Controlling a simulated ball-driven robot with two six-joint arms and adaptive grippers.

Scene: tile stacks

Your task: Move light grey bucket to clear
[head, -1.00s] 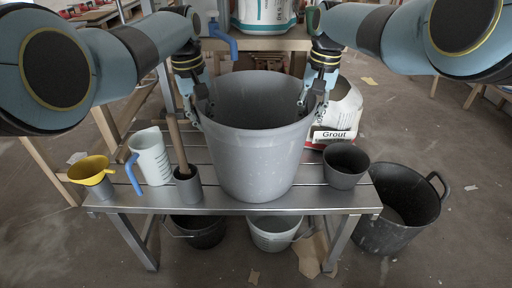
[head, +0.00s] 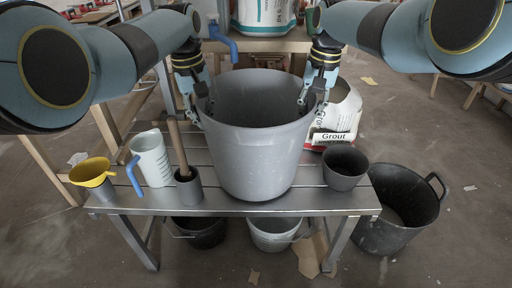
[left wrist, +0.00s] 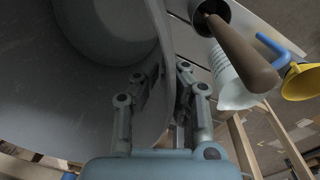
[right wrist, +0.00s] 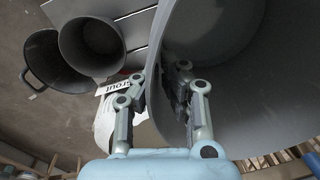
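The light grey bucket (head: 255,155) is large and stands upright on the metal slatted bench (head: 220,208), its open top facing up. My left gripper (head: 203,108) is at the left of its rim, with one finger inside and one outside; in the left wrist view the fingers (left wrist: 165,95) close on the bucket wall. My right gripper (head: 314,103) is at the right of the rim in the same way; in the right wrist view its fingers (right wrist: 160,95) straddle the wall and appear closed on it. The bucket's underside is hidden.
On the bench stand a yellow funnel (head: 91,172), a measuring jug (head: 152,158), a grey cup with a wooden handle (head: 188,186) and a small dark bucket (head: 344,167). A grout bag (head: 342,112) is behind right. A black tub (head: 395,212) stands right; buckets (head: 270,233) sit below.

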